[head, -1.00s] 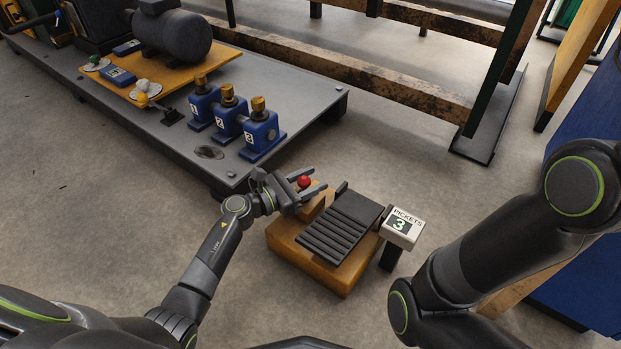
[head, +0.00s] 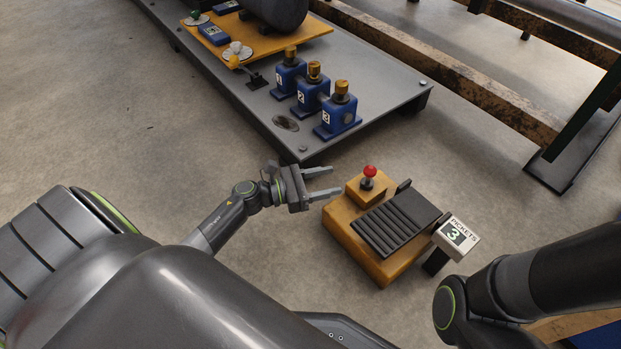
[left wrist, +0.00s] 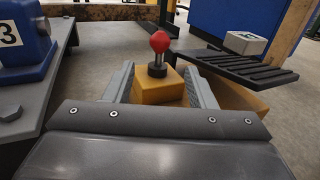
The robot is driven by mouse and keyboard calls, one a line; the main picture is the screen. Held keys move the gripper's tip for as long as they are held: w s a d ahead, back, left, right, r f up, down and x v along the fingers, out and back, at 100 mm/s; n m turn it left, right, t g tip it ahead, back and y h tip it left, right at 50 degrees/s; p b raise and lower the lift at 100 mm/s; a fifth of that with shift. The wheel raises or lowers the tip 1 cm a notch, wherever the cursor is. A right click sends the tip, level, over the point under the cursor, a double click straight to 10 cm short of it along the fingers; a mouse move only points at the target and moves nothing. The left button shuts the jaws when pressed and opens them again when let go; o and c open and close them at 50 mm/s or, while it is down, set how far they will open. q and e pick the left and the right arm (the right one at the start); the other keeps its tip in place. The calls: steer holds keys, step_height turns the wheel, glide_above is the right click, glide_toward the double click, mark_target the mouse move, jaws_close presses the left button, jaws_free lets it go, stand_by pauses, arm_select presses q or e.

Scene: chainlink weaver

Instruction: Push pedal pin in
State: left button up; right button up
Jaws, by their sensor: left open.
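The pedal pin has a red ball knob (head: 370,171) on a short dark stem and stands upright on a small yellow block of the pedal unit (head: 345,222). The ribbed black pedal plate (head: 395,225) sits beside it, tilted. My left gripper (head: 323,182) is open and empty, left of the pin and apart from it. In the left wrist view the red knob (left wrist: 160,42) stands ahead, between and beyond the two fingers (left wrist: 160,88). The right arm shows at the right of the head view, but its gripper is out of frame.
A sign reading PICKETS 3 (head: 456,236) stands at the pedal's right. Behind it is a grey platform (head: 400,98) with several blue numbered blocks, the block marked 3 (head: 338,115) being nearest. Bare floor lies left of my left gripper.

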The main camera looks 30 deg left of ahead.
arm_select(q)
steer(key=v, duration=0.4)
steer(key=shift+p, duration=0.3)
